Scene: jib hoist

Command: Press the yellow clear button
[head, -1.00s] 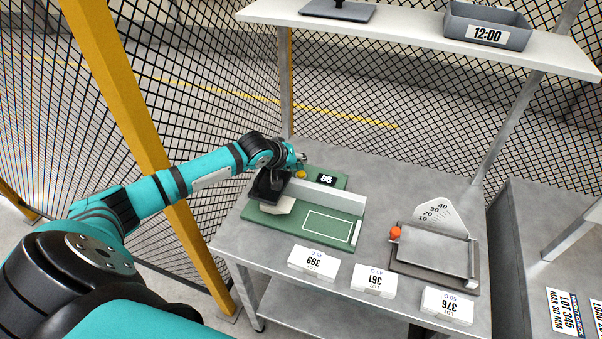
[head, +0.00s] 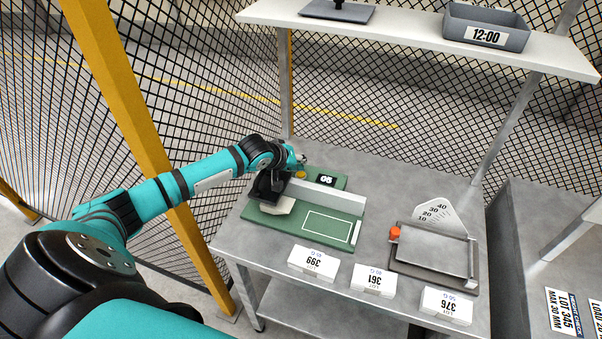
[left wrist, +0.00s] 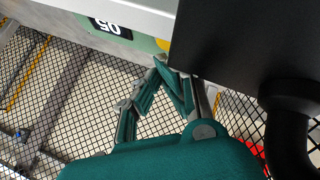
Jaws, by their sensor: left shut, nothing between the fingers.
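The yellow button (head: 300,174) sits on the green device (head: 255,218), left of its dark display (head: 327,180). In the left wrist view a sliver of the yellow button (left wrist: 163,45) shows beside a black block (left wrist: 235,40), which hides part of it. My left gripper (left wrist: 158,62) is shut and empty, its fingertips together close to the button in that view. I cannot tell whether they touch it. In the head view the left gripper (head: 301,160) is small and partly hidden at the end of the arm, just behind the button. My right gripper is not in view.
A light grey rail (head: 325,195) crosses the device. White labelled blocks (head: 313,263) line the table's front edge. A grey dial fixture with an orange knob (head: 395,233) stands right. A mesh fence surrounds the back, and a shelf (head: 420,28) hangs above.

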